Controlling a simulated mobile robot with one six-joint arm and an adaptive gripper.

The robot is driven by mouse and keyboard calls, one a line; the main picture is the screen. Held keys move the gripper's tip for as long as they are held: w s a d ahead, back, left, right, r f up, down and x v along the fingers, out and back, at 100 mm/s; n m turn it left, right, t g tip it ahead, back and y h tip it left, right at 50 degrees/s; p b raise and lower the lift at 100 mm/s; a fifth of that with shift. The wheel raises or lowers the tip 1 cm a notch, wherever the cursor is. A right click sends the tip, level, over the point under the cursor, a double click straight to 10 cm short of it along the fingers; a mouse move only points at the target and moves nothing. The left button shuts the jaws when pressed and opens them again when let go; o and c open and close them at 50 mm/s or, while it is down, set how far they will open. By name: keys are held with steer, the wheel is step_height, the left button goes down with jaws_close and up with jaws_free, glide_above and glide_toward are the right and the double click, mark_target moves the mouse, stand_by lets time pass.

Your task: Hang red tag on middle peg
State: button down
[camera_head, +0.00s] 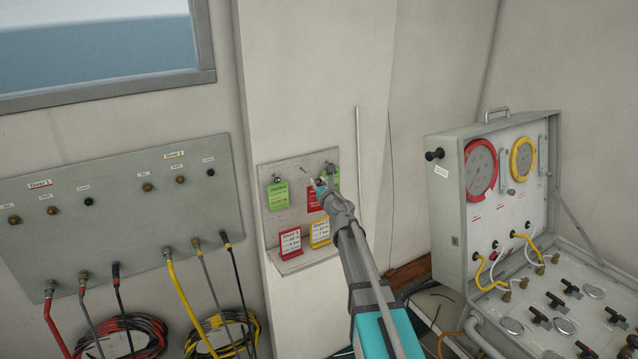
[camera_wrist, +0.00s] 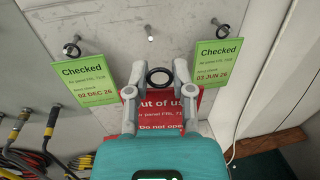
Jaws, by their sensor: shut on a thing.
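The red tag (camera_wrist: 160,107), lettered "out of use", has a dark ring (camera_wrist: 160,77) at its top. My gripper (camera_wrist: 159,72) is shut on the tag at this ring, with the red card below and partly hidden by my gripper. The middle peg (camera_wrist: 150,39) is bare and shows above the ring, apart from it in the picture. In the head view the red tag (camera_head: 313,200) is in front of the grey peg board (camera_head: 295,228), partly covered by my gripper (camera_head: 321,184).
Green "Checked" tags hang on the left (camera_wrist: 84,80) and right (camera_wrist: 217,62) pegs, either side of my gripper. A red-edged card (camera_head: 290,243) and a yellow card (camera_head: 320,232) stand on the ledge below. An open gauge case (camera_head: 455,190) is at the right.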

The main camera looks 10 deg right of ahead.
steer(key=shift+w+a, duration=0.1)
steer(key=shift+w, duration=0.25)
steer(key=shift+w+a+f, duration=0.1)
steer(key=shift+w+a, duration=0.15)
steer(key=shift+w, duration=0.5)
steer(key=shift+w+a+f, duration=0.1)
steer(key=shift+w+a, duration=0.15)
steer(key=shift+w, duration=0.45)
steer(key=shift+w+a, duration=0.25)
steer(key=shift+w, duration=0.5)
steer(key=shift+w+a, duration=0.3)
steer(key=shift+w, duration=0.55)
steer(key=shift+w+a, duration=0.25)
steer(key=shift+w, duration=0.6)
stand_by(0.8)
steer(key=shift+f+b, duration=0.25)
steer(key=shift+b, duration=0.15)
stand_by(0.8)
steer(key=shift+c, duration=2)
jaws_free()
steer(key=shift+s, duration=0.1)
steer(key=s+d, duration=0.1)
steer(key=s, duration=0.6)
steer(key=shift+s, duration=0.15)
